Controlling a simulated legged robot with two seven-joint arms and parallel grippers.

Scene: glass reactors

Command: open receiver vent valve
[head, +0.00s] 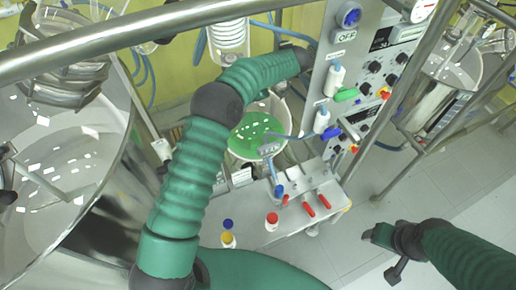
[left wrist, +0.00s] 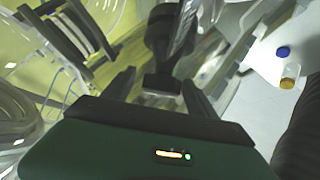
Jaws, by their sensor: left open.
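I cannot tell which fitting is the receiver vent valve. A green-handled valve (head: 346,95) and a blue-handled valve (head: 331,132) sit on the upright panel. Several red-handled valves (head: 309,204) stand on the white bench below. My left arm reaches up to the panel's left edge; its fingers are not clear in the head view. In the left wrist view my left gripper (left wrist: 160,88) is open, with a dark clamp-like fitting (left wrist: 167,45) beyond and between its fingers; contact cannot be judged. My right gripper (head: 379,238) hangs low over the floor at right, away from the valves.
A large glass reactor (head: 60,170) fills the left. Metal rails (head: 150,28) cross the top and right. Blue (head: 228,224) and yellow (head: 228,239) caps stand at the bench's front.

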